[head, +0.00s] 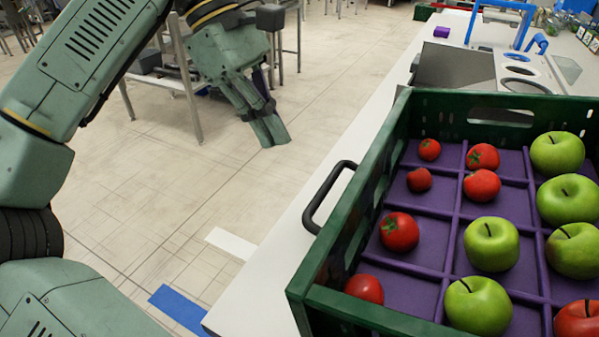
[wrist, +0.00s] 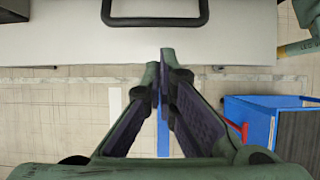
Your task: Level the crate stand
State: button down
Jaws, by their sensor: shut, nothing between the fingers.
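A green crate (head: 375,318) with purple dividers stands on a white counter (head: 262,290) at the right of the head view. It holds red tomatoes (head: 399,231) and green apples (head: 491,244). A black loop handle (head: 318,198) sticks out by the crate's left side, over the counter; it also shows at the top of the wrist view (wrist: 155,21). I cannot make out a separate stand under the crate, or whether it tilts. My gripper (head: 272,132) is shut and empty, apart from the handle and left of the counter. In the wrist view its fingertips (wrist: 166,62) meet below the handle.
Tiled floor lies left of the counter, with a white strip (head: 231,243) and a blue strip (head: 180,309). A metal-legged table (head: 188,85) stands behind my gripper. A blue box (wrist: 260,115) is at the wrist view's right. A blue frame (head: 525,22) and a purple block (head: 441,32) are farther back.

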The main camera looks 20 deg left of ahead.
jog(key=b+x, duration=0.1)
jog(key=x, duration=0.9)
jog(key=shift+d, duration=0.1)
jog(key=shift+r, duration=0.1)
